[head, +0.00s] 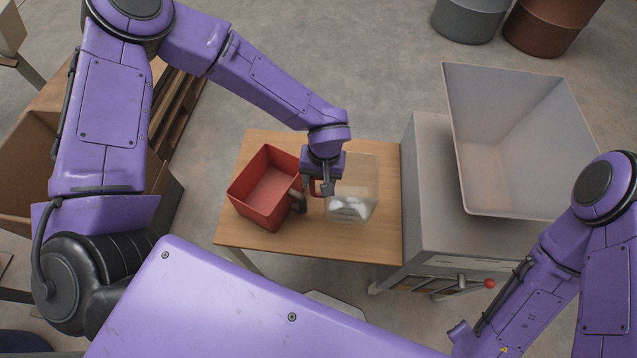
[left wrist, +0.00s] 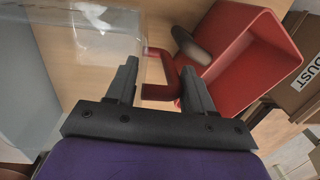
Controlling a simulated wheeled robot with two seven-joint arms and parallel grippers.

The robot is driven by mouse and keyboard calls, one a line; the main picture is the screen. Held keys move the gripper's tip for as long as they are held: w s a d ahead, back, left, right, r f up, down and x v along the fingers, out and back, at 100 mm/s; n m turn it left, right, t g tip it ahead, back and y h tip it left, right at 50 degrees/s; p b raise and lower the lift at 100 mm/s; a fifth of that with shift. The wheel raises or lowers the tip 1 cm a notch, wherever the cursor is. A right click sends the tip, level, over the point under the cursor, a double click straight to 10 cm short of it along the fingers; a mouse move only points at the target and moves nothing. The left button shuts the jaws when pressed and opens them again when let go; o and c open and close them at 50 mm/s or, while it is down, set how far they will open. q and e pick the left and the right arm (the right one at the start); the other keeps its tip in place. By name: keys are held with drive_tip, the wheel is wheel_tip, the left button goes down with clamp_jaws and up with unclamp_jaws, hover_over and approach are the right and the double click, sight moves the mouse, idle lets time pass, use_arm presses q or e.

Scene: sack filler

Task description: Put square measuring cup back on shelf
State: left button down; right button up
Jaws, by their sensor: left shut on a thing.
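The square measuring cup (head: 362,172) is a clear, see-through square vessel with a red handle, over the wooden top of a small stand (head: 383,240). My left gripper (head: 319,187) is at the cup's left side, shut on its red handle. In the left wrist view, the fingers (left wrist: 160,88) straddle the red handle (left wrist: 163,55), and the clear wall of the cup (left wrist: 95,45) shows at the left. I cannot tell whether the cup's base touches the wood. Whitish patches show at its bottom. My right arm shows at the right, its gripper out of view.
A red square scoop (head: 262,185) with a grey-brown handle (head: 299,202) stands close left of my left gripper. A grey machine (head: 424,180) with a large pale hopper (head: 520,140) stands right of the stand. A cardboard box (head: 30,150) is at the left. Two drums (head: 545,28) (head: 468,22) stand behind.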

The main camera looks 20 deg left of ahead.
sight(319, 193)
use_arm(q)
drive_tip(key=f, duration=0.2)
drive_tip(key=w+f, duration=0.1)
drive_tip(key=f, duration=0.1)
drive_tip(key=shift+w+f, duration=0.15)
drive_tip(key=shift+f, duration=0.2)
drive_tip(key=shift+s+r, duration=0.1)
drive_tip(key=shift+s, duration=0.15)
drive_tip(key=c, duration=0.7)
unclamp_jaws()
drive_tip(key=shift+w, duration=0.1)
wheel_tip(319, 193, up, 12)
drive_tip(key=shift+w+d, duration=0.3)
drive_tip(key=shift+d, duration=0.1)
drive_tip(key=shift+s, duration=0.1)
